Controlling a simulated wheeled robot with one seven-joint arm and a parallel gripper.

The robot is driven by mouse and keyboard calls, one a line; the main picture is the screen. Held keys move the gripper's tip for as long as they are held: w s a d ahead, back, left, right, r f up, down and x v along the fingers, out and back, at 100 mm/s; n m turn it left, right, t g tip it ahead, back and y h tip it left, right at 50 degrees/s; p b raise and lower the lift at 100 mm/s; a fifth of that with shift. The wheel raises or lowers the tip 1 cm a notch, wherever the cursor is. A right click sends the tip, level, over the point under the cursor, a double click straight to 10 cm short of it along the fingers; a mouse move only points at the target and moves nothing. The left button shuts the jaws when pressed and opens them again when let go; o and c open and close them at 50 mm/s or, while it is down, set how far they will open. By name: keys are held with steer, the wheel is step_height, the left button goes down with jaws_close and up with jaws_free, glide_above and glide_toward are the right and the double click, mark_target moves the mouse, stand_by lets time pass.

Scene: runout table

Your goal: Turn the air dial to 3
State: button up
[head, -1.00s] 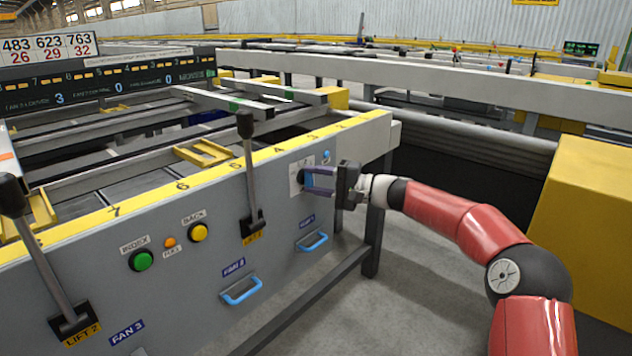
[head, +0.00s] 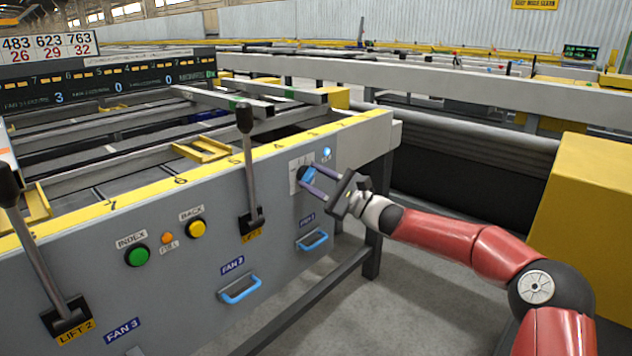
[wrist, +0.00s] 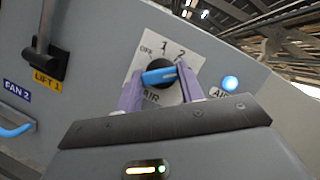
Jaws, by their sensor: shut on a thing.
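The air dial is a black round knob with a blue bar handle (wrist: 158,76) on a white plate (wrist: 147,47) marked OFF, 1, 2 and AIR. No 3 shows in the wrist view; my right finger covers part of the plate's right side. The bar lies across the knob, its right end slightly raised in the wrist view. I cannot tell which end points. My gripper (wrist: 159,84) is shut on the bar, with one purple finger at each end. In the head view the dial (head: 307,176) sits on the grey panel, between the tips of my tilted gripper (head: 308,178).
A lit blue lamp (wrist: 230,83) labelled AIR is beside the dial. The LIFT 1 lever (head: 247,170) stands to its left. Blue FAN handles (head: 312,241) are below. A yellow block (head: 585,225) stands to the right of my arm.

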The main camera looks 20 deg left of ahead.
steer(key=shift+f+m+t, duration=0.1)
steer(key=shift+m+t, duration=0.3)
steer(key=shift+m, duration=0.5)
steer(key=o, duration=1)
steer(key=v, duration=0.8)
steer(key=shift+s+a, duration=0.15)
